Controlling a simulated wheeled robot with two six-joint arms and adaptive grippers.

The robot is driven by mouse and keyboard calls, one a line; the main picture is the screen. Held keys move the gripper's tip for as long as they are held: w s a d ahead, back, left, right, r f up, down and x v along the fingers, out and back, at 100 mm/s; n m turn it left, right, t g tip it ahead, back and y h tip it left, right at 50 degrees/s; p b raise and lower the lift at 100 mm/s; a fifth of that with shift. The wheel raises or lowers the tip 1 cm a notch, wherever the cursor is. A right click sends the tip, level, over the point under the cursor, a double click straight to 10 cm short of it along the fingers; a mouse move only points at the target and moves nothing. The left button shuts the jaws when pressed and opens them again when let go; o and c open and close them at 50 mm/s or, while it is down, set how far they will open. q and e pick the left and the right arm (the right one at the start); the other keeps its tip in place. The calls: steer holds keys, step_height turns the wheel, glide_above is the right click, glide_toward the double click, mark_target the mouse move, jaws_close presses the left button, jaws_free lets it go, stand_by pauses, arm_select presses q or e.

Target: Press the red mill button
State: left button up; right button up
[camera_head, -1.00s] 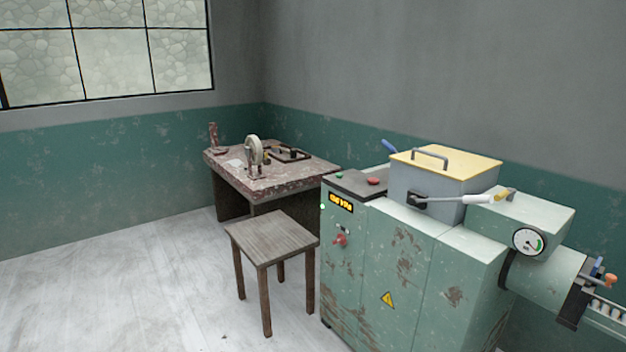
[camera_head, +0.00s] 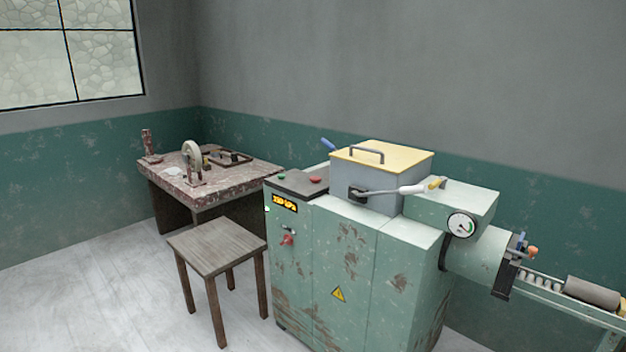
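The green mill (camera_head: 340,262) stands right of centre, its paint worn and rusty. A red button (camera_head: 315,180) sits on the dark panel (camera_head: 297,184) at the left end of its top, with a small green button (camera_head: 281,172) to its left. A red knob (camera_head: 287,239) is on the mill's front, below a yellow-lettered display (camera_head: 285,203). Neither of my grippers is in view, and nothing touches the red button.
A wooden stool (camera_head: 217,246) stands just left of the mill. Behind it is a worn table (camera_head: 215,180) with several tools. A roller conveyor (camera_head: 560,302) carrying a grey cylinder (camera_head: 592,291) extends right. Pale floor is clear at lower left.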

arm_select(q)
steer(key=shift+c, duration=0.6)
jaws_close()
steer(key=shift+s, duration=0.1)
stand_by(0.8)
